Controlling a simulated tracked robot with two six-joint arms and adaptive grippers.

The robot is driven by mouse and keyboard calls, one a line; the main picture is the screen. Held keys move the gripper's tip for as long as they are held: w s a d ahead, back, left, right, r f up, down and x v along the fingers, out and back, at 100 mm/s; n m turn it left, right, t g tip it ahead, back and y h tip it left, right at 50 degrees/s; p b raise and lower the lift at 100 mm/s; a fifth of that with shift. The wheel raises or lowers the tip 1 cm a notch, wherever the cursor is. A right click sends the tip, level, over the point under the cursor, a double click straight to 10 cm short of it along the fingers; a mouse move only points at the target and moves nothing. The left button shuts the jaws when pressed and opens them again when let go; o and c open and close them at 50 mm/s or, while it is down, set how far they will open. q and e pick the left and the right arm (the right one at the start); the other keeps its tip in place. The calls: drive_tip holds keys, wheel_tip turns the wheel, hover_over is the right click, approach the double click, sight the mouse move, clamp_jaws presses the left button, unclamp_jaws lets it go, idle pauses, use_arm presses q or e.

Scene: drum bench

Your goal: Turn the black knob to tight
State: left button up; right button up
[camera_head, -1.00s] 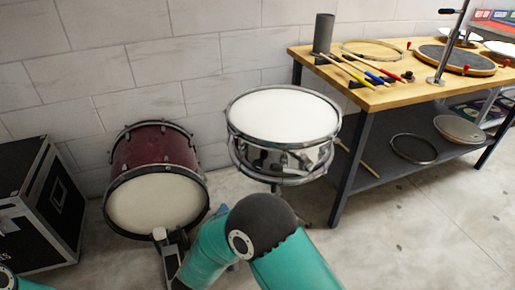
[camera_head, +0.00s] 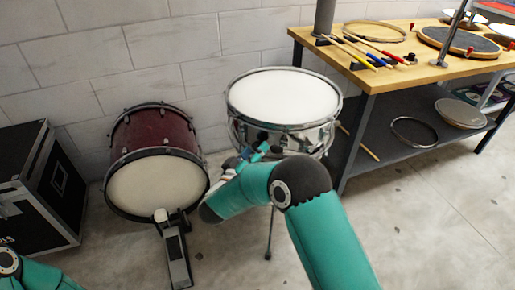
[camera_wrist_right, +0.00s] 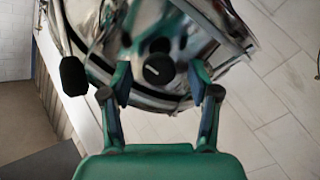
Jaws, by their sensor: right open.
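The black knob (camera_wrist_right: 158,68) is round, with a light mark across its face. It sits on the chrome shell of the snare drum (camera_head: 284,97), which has a white head. In the right wrist view my right gripper (camera_wrist_right: 162,90) is open, with one finger on each side of the knob and a visible gap to each. In the head view this gripper (camera_head: 254,152) is small, at the front of the drum's lower rim, and the knob is hard to make out there. My left gripper is out of view; only part of that arm shows at lower left.
A dark red bass drum (camera_head: 154,150) with a pedal (camera_head: 177,255) stands left of the snare. A black case (camera_head: 40,190) is at far left. A wooden bench (camera_head: 398,75) with sticks stands at right. In the wrist view a black rubber-like tip (camera_wrist_right: 73,76) is left of the gripper.

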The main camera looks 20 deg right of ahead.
drive_tip(key=shift+x, duration=1.1)
drive_tip(key=c, duration=1.2)
drive_tip(key=shift+o, duration=0.2)
drive_tip(key=shift+r+n+p, duration=0.2)
drive_tip(key=shift+n+p, duration=0.1)
drive_tip(key=shift+p, duration=0.15)
drive_tip(key=shift+a+n+p, duration=0.1)
drive_tip(key=shift+n+p, duration=0.2)
drive_tip(key=shift+p, duration=0.1)
drive_tip(key=shift+f, duration=0.2)
drive_tip(key=o, duration=1.2)
drive_tip(key=shift+c, duration=0.2)
